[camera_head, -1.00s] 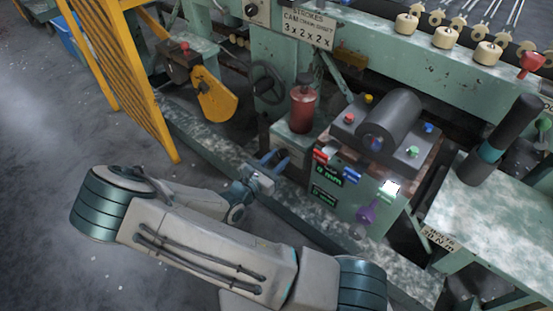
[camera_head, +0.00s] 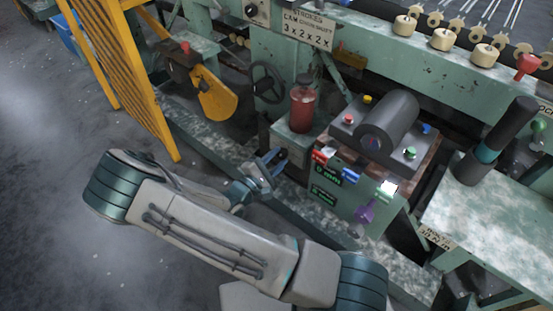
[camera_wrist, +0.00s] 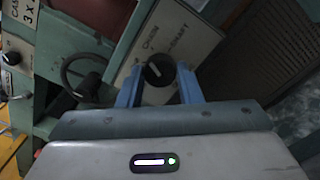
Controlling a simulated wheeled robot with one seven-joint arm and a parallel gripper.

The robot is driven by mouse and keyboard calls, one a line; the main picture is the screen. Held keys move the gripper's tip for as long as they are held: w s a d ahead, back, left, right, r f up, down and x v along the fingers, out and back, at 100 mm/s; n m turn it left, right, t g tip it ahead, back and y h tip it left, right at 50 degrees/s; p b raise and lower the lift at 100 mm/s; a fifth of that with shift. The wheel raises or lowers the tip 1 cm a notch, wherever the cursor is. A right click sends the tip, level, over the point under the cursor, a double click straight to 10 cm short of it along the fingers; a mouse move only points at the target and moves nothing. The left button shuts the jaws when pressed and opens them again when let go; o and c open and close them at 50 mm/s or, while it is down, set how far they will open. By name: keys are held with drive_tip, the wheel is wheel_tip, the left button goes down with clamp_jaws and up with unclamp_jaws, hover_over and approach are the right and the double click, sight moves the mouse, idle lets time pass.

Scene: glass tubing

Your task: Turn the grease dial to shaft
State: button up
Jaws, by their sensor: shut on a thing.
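The grease dial (camera_wrist: 158,72) is a round black knob with a pale pointer line, in the wrist view. It sits on a pale plate (camera_wrist: 187,47) lettered with what reads as CHAIN and SHAFT. My gripper (camera_wrist: 160,78) has its two blue fingers on either side of the knob and is shut on it. The pointer slants toward the upper left in the wrist view; which word it marks I cannot tell. In the head view my gripper (camera_head: 272,160) is at the green box below the red grease can (camera_head: 302,108), and its fingers mostly hide the dial.
A dark handwheel (camera_head: 267,83) is left of the can; it also shows in the wrist view (camera_wrist: 84,75). To the right stands a green console (camera_head: 345,195) with coloured switches and a purple knob (camera_head: 364,212). A yellow guard (camera_head: 130,75) stands at left. The floor at left is clear.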

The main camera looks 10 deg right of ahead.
drive_tip(key=m+b, duration=0.1)
drive_tip(key=m, duration=0.5)
drive_tip(key=shift+f+m+b, duration=0.2)
drive_tip(key=shift+m+b, duration=0.1)
drive_tip(key=shift+b, duration=0.05)
drive_tip(key=m+b, duration=0.2)
drive_tip(key=m, duration=0.2)
drive_tip(key=shift+m+b, duration=0.6)
drive_tip(key=shift+m, duration=0.6)
drive_tip(key=shift+r+g, duration=0.1)
drive_tip(key=shift+g, duration=0.2)
drive_tip(key=o, duration=1)
drive_tip(key=p+v, duration=0.1)
drive_tip(key=v, duration=0.6)
drive_tip(key=p+v, duration=0.1)
drive_tip(key=v, duration=0.6)
drive_tip(key=shift+f, duration=0.25)
